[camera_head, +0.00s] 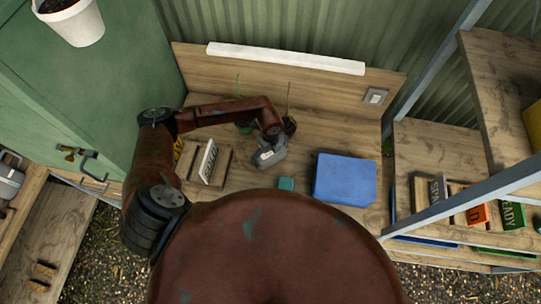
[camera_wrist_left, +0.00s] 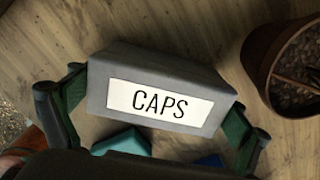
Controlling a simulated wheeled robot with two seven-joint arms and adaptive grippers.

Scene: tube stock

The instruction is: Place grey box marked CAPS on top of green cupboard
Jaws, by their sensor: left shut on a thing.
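The grey box marked CAPS (camera_wrist_left: 160,72) fills the middle of the left wrist view, its white label facing the camera. The green fingers of my left gripper (camera_wrist_left: 158,108) are at its two ends, shut on it. In the head view the left gripper (camera_head: 271,138) is over the wooden bench, with the grey box (camera_head: 269,157) at it; I cannot tell whether the box touches the bench. The green cupboard (camera_head: 95,60) stands at the left, its top partly out of frame. My right gripper is not in view.
A white plant pot (camera_head: 76,24) is on the cupboard. A brown pot (camera_wrist_left: 290,65) is close beside the held box. A blue box (camera_head: 345,179), a small teal box (camera_head: 286,184) and a wooden rack (camera_head: 218,171) are on the bench. Shelves (camera_head: 490,75) stand at the right.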

